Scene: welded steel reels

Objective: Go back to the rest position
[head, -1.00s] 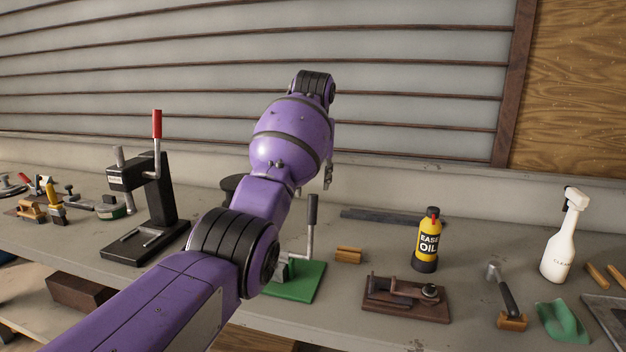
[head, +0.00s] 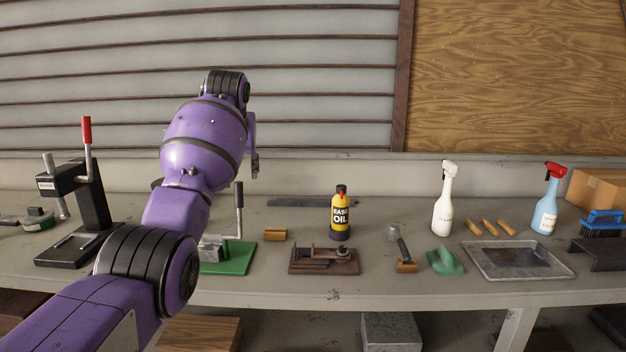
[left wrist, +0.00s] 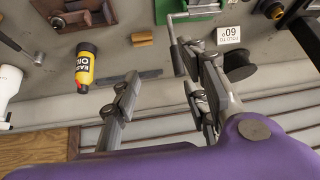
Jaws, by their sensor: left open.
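My left gripper (head: 254,164) is at the end of my purple arm, raised over the back of the bench, mostly hidden behind the arm's wrist. In the left wrist view its two fingers (left wrist: 163,92) are spread apart with nothing between them. Below it on the bench is a green-based lever tool (head: 238,258), which also shows in the left wrist view (left wrist: 192,14). A dark spool (left wrist: 237,65) and a white number card (left wrist: 229,34) show beside the fingers there. My right gripper is in neither view.
A black press (head: 92,205) with a red handle stands left of my arm. A yellow oil bottle (head: 340,215), a brown fixture (head: 324,262), a white spray bottle (head: 443,205), a blue spray bottle (head: 547,205) and a metal tray (head: 487,262) stand to the right. The slatted wall (head: 320,80) rises behind.

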